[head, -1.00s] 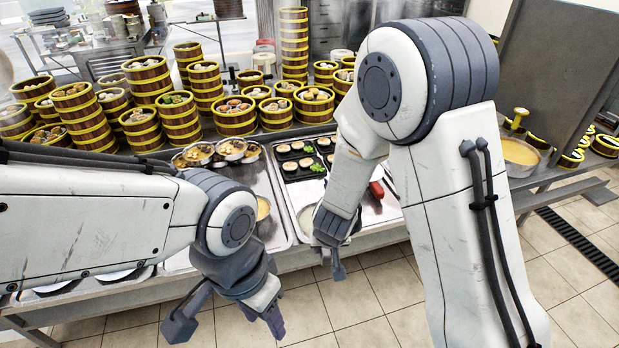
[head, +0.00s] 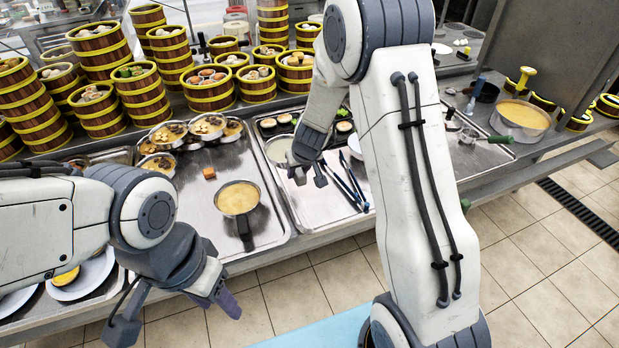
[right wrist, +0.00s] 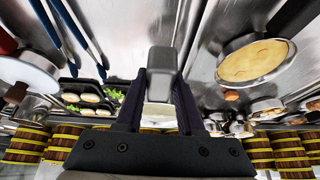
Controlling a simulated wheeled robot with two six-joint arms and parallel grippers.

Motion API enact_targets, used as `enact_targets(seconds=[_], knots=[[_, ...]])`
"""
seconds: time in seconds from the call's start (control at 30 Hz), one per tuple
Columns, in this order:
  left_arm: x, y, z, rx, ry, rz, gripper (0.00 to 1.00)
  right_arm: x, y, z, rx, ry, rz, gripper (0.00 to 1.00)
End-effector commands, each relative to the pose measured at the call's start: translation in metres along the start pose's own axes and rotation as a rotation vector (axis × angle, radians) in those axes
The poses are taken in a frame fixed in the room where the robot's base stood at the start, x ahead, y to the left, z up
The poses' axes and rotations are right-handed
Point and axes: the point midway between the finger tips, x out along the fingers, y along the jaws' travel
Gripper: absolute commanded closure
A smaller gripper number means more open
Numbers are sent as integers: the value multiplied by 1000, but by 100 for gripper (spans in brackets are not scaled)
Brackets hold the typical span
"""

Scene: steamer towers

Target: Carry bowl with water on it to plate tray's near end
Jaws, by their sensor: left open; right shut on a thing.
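A round metal bowl with pale liquid (head: 279,150) is at the left edge of the middle tray in the head view. My right gripper (head: 309,178) is at its near right side, shut on its grey handle (right wrist: 165,62). In the right wrist view part of the pale bowl (right wrist: 160,115) shows between the fingers. I cannot tell whether it hangs above the tray or touches it. The plate tray (head: 98,313) with white plates (head: 92,272) is at the lower left, partly hidden by my left arm. My left gripper (head: 176,312) is open and empty in front of it.
A handled pan of yellow liquid (head: 238,197) stands on the tray between bowl and plates. Several small pans (head: 207,125) are behind it. Tongs (head: 347,187) lie on the right. Steamer towers (head: 100,108) line the back. The floor in front is clear.

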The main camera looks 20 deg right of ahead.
Motion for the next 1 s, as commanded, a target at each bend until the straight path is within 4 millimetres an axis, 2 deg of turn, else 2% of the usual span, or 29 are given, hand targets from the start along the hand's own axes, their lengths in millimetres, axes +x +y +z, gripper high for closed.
enact_targets(seconds=[0.03, 0.1, 0.23, 0.67, 0.77, 1.0], knots=[[14, -1, 1, 0, 0, 0, 50, 12, 17, -3, 2, 12, 7, 100], [19, -1, 1, 0, 1, 0, 50, 16, 33, -8, -5, 18, 10, 100], [22, -2, 1, 1, 1, 0, 50, 18, 47, -12, -13, 22, 13, 100], [23, -2, 1, 0, 1, 0, 50, 17, 48, -12, -15, 23, 14, 100], [28, -2, 1, 0, 1, 0, 50, 19, 48, -10, -15, 24, 15, 100], [50, -4, 2, 0, 1, 0, 50, 38, 49, 0, -15, 24, 15, 100]])
